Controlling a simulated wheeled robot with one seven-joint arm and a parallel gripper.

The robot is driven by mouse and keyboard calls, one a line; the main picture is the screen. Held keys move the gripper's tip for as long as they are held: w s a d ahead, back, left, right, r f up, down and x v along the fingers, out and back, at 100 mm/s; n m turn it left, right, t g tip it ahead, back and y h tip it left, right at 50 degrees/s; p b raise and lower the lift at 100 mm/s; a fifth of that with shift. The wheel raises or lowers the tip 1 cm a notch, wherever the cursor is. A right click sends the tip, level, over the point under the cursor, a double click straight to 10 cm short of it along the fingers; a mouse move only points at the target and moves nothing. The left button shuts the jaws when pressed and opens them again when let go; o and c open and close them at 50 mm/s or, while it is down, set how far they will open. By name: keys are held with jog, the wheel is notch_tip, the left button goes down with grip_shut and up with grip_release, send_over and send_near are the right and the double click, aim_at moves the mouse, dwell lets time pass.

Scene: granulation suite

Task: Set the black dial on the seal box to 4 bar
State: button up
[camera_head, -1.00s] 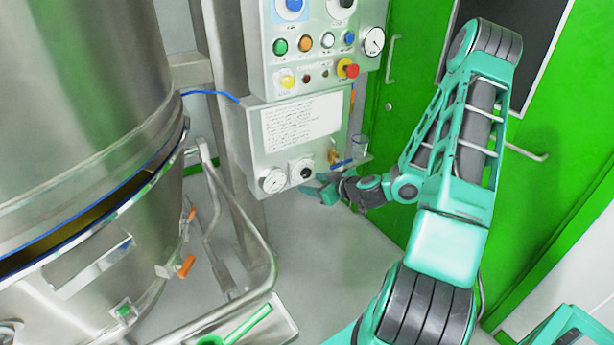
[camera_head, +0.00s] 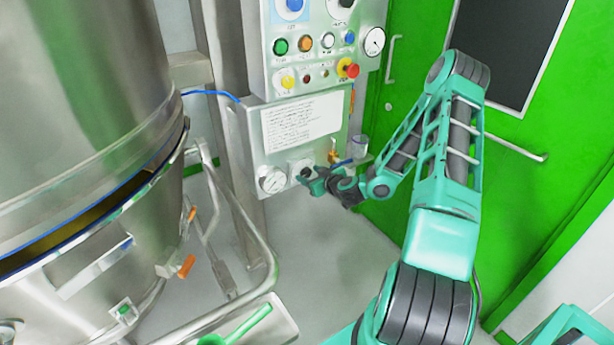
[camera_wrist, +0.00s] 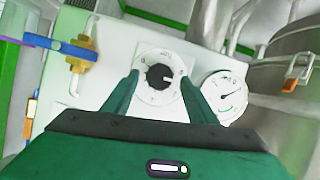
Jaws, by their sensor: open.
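The black dial (camera_wrist: 158,76) sits at the centre of a white round scale plate on the seal box (camera_wrist: 120,30). In the wrist view my gripper (camera_wrist: 160,82) is open, one finger on each side of the dial. I cannot tell whether the fingers touch it. A white pointer mark on the dial points right in that view; the scale figures are too small to read. In the head view my gripper (camera_head: 308,180) is at the lower front of the seal box (camera_head: 255,150) and mostly hides the dial. A round gauge (camera_head: 271,180) is left of it.
A brass valve with a blue handle (camera_head: 343,162) and a small clear cup (camera_head: 360,146) are close to my gripper's right. The control panel (camera_head: 310,50) with buttons is above. A large steel vessel (camera_head: 90,150) fills the left. A green door (camera_head: 390,120) stands behind.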

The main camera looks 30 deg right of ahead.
jog(key=shift+w+f, duration=0.25)
jog(key=shift+w, duration=0.4)
jog(key=c, duration=1.1)
jog(key=shift+o, duration=0.2)
